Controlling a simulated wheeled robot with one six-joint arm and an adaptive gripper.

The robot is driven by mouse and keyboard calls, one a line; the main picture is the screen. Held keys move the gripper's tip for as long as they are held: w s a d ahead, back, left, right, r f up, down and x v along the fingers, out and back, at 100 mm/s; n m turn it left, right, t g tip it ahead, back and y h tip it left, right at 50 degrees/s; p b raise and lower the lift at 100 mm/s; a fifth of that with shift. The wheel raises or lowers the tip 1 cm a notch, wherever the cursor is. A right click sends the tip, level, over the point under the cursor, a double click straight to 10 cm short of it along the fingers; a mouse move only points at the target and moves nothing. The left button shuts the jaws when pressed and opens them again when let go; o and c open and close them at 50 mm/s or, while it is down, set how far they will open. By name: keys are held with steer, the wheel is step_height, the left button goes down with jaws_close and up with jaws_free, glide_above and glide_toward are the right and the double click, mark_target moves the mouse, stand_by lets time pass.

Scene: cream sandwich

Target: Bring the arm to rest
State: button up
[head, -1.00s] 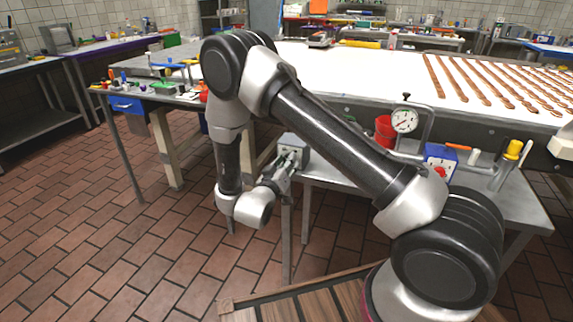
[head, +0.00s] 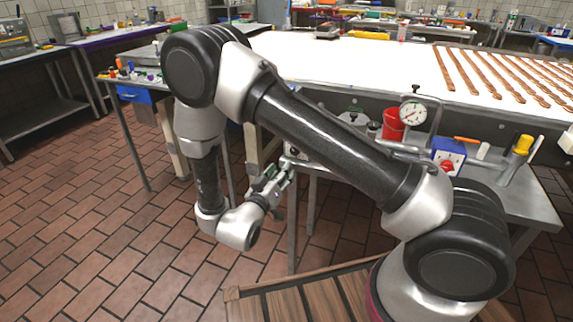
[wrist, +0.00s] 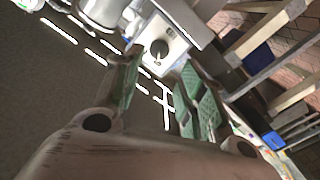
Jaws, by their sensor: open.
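My gripper (head: 277,180) hangs at the end of my bent arm, in front of the near edge of the small metal side table (head: 528,203). In the wrist view my gripper (wrist: 155,98) has its two green-padded fingers apart with nothing between them. Beyond the fingertips in the wrist view is a white box with a dark round knob (wrist: 160,48). The gap between the fingers and that box is hard to judge. My arm hides part of the side table in the head view.
A white conveyor (head: 370,65) with rows of brown strips (head: 470,75) runs behind. A red cup (head: 393,124), a dial gauge (head: 413,113), a blue box with a red knob (head: 449,156) and a yellow-capped bottle (head: 522,146) stand on the side table. The tiled floor at left is open.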

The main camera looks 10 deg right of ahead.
steer(key=shift+s+a, duration=0.4)
steer(key=shift+s, duration=0.1)
